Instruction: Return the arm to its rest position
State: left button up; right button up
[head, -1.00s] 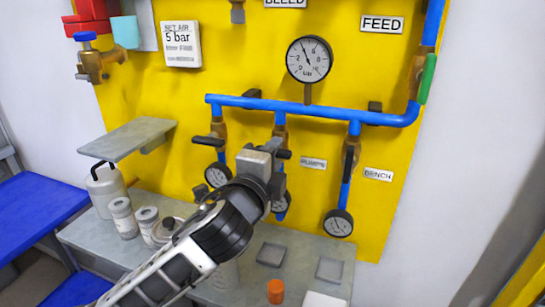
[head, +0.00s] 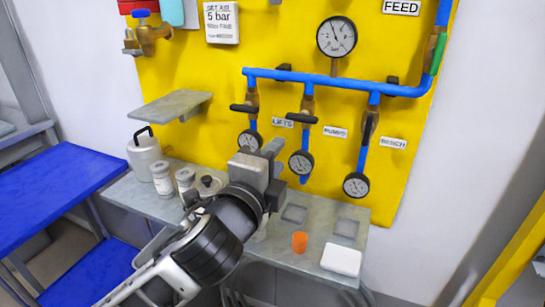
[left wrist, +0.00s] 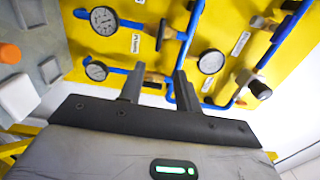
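My left gripper (head: 270,152) is in front of the lower part of the yellow panel, above the grey bench shelf. In the left wrist view its two fingers (left wrist: 158,72) stand apart with nothing between them, so it is open and empty. In the head view my left arm comes up from the bottom left and hides part of the shelf. The blue pipe (head: 330,82) has three branches with dark handles; the left (head: 243,108) and middle (head: 303,117) handles lie crosswise, and the right one (head: 370,124) points along its pipe. My right gripper is not in view.
Below the gauges, the grey shelf (head: 125,190) holds a canister (head: 146,157), white jars (head: 162,178), an orange cap (head: 299,243) and a white block (head: 341,260). A small ledge (head: 170,104) juts out at left. A blue table (head: 50,195) stands far left.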

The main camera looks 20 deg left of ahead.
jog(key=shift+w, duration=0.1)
pick_arm(q)
jog(key=s+f+n+g+h, duration=0.15)
jog(key=f+n, duration=0.25)
jog(key=f, duration=0.6)
jog(key=s+f+n+g+y, duration=0.1)
jog(key=s+f+n+g, duration=0.15)
jog(key=f, duration=0.65)
jog(key=s+a+f+n+g, duration=0.1)
jog(key=s+f+n+g, duration=0.1)
jog(key=s+f+n, duration=0.3)
jog(key=s+a+f+n+g, duration=0.1)
jog(key=s+a+f+n, duration=0.1)
jog(key=s+f+n, duration=0.3)
jog(key=s+f, duration=0.4)
jog(key=f, duration=0.3)
jog(key=shift+s+a+f+n+g, duration=0.25)
jog(key=shift+a+f+n+g, duration=0.05)
jog(key=shift+n+g, duration=0.1)
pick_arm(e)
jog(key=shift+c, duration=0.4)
pick_arm(q)
jog(key=shift+a, duration=0.1)
